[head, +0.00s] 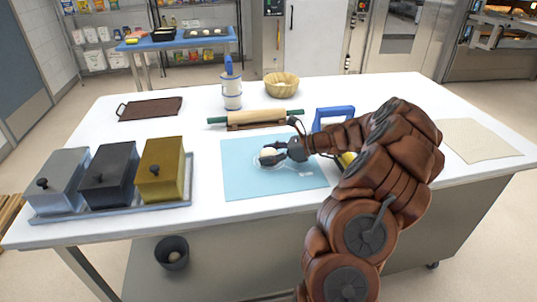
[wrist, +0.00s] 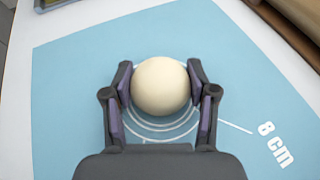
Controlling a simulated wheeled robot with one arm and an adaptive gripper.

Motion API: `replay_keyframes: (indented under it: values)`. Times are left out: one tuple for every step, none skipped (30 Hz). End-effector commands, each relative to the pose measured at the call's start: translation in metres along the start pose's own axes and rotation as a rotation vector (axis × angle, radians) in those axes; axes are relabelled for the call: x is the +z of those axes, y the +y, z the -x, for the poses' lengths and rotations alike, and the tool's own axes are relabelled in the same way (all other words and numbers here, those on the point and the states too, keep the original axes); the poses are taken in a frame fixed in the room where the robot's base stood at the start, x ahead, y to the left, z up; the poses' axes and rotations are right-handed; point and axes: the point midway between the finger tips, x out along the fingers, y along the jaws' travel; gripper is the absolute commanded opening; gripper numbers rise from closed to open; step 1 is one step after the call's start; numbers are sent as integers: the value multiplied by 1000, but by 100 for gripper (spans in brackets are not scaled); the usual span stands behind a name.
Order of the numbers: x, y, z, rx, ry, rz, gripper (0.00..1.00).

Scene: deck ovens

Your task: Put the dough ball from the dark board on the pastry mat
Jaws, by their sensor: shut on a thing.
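A pale dough ball (wrist: 160,86) sits between the two fingers of my gripper (wrist: 160,84) in the wrist view, with a finger against each side. In the head view the dough ball (head: 267,155) and my gripper (head: 275,154) are over the light blue pastry mat (head: 245,185). The mat (wrist: 75,95) fills most of the wrist view, with white rings under the ball and an "8 cm" mark. I cannot tell whether the ball touches the mat. A dark brown board (head: 151,108) lies at the back left of the table with nothing on it.
A rolling pin (head: 257,117) lies behind the mat. A blue-and-white canister (head: 232,95) and a wooden bowl (head: 282,85) stand farther back. Three lidded tins (head: 108,177) stand at the left. A blue-handled tool (head: 333,113) is beside my arm. A beige cloth (head: 480,141) lies at the right.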

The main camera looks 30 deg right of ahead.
Motion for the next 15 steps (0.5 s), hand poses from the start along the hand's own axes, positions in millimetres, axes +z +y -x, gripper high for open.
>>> replay_keyframes:
  values:
    - [0, 0, 0, 0, 0, 0, 22]
    - [-1, 0, 0, 0, 0, -1, 22]
    - [-2, 0, -1, 0, 0, -1, 22]
    - [-3, 0, -1, 0, 0, -1, 22]
    - [-3, 0, -1, 0, 0, -1, 58]
    - [-3, 0, -1, 0, 0, -1, 63]
    - [-3, 0, -1, 0, 0, -1, 66]
    - [-3, 0, -1, 0, 0, -1, 69]
    - [-3, 0, -1, 0, 0, -1, 73]
    - [-3, 0, -1, 0, 0, -1, 76]
    - [-3, 0, -1, 1, 0, -1, 79]
    - [-3, 0, -1, 1, 0, -1, 83]
    - [-3, 0, -1, 1, 0, -1, 83]
    - [-3, 0, -1, 1, 0, -1, 83]
    - [-3, 0, -1, 1, 0, -1, 83]
